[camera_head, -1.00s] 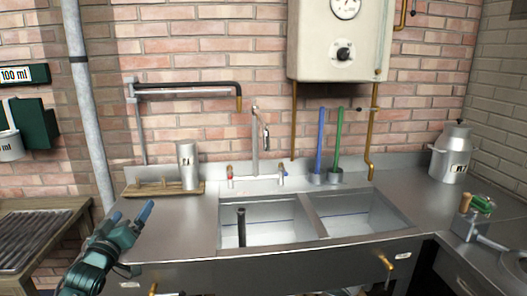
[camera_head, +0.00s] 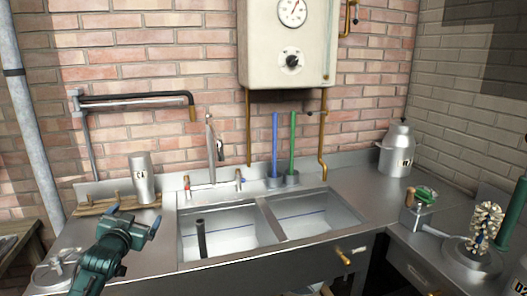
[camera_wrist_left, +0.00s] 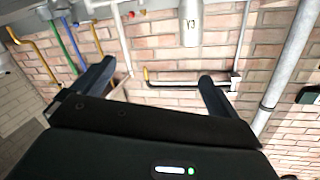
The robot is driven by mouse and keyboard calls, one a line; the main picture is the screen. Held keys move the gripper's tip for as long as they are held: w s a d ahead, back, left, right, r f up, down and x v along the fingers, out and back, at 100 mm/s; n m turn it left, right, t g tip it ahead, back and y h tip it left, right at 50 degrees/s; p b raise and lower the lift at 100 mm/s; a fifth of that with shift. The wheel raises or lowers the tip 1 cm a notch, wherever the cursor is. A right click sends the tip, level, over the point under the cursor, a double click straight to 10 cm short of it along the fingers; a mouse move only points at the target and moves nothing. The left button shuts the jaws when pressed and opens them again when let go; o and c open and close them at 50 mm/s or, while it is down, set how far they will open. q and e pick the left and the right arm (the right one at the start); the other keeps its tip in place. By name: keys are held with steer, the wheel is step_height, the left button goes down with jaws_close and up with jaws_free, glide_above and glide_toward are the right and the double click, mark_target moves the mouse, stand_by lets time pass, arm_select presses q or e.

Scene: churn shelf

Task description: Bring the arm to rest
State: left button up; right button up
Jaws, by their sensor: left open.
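My left gripper (camera_head: 128,223) is in the head view at the lower left, above the counter left of the sink. Its blue-tipped fingers are apart, with nothing between them. In the left wrist view the fingers (camera_wrist_left: 155,88) are also spread and empty, and the picture is upside down, with the brick wall behind. My right gripper is not in view.
A metal cylinder (camera_head: 144,178) stands on a wooden rack (camera_head: 95,208) behind the gripper. A double sink (camera_head: 266,205) lies to the right, with a tap (camera_head: 212,150) and blue and green rods (camera_head: 275,145). A milk can (camera_head: 397,152) stands at the right.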

arm_select(q)
steer(key=s+d+f+g+h, duration=0.2)
steer(key=s+d+f, duration=0.5)
steer(key=f, duration=0.4)
steer(key=s+d+f+g+h, duration=0.1)
steer(key=s+d+f, duration=0.3)
steer(key=s, duration=0.6)
steer(key=s+d+f+g+h, duration=0.1)
steer(key=s+d+f, duration=0.3)
steer(key=s, duration=0.6)
steer(key=s+d+f+g, duration=0.2)
steer(key=s+d+f, duration=0.2)
steer(key=s, duration=0.7)
steer(key=shift+d+f+h, duration=0.2)
steer(key=shift+d+h, duration=0.2)
steer(key=shift+d, duration=0.05)
